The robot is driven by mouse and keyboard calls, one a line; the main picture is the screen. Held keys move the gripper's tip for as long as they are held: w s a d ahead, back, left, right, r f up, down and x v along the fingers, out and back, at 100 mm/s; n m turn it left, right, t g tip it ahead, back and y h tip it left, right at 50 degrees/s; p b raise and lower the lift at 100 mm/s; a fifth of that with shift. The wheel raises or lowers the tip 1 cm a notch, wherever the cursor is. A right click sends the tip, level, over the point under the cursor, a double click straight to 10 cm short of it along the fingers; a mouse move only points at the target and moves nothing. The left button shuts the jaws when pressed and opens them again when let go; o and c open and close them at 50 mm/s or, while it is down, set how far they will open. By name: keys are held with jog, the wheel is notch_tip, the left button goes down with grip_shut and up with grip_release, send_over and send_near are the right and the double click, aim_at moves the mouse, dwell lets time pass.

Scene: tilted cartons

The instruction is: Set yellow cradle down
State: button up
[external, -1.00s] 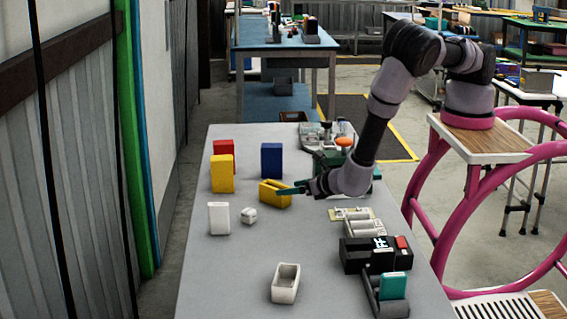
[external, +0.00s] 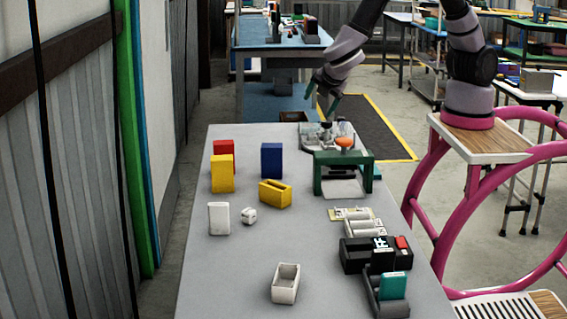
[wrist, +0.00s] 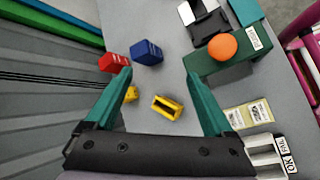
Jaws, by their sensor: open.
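The yellow cradle (external: 275,194) rests on the grey table, its open hollow facing up, with nothing touching it. It also shows in the wrist view (wrist: 167,107), between and beyond my fingers. My gripper (external: 327,104) is open and empty, raised over the far end of the table, well away from the cradle. In the wrist view its two teal fingers (wrist: 158,92) are spread wide.
Red (external: 223,148), yellow (external: 221,174) and blue (external: 271,160) cartons stand near the cradle.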

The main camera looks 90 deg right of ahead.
jog(key=s+a+r+m+t+y, duration=0.1)
jog(key=s+r+m+y, duration=0.4)
jog(key=s+r, duration=0.6)
jog(key=s+a+r+m+t+y, duration=0.1)
jog(key=s+r+m+t+y, duration=0.3)
jog(key=s+r+m, duration=0.6)
notch_tip(320, 180, up, 5)
jog(key=shift+s+a+f+y, duration=0.1)
jog(key=shift+s+a+y, duration=0.25)
jog(key=shift+s+y, duration=0.3)
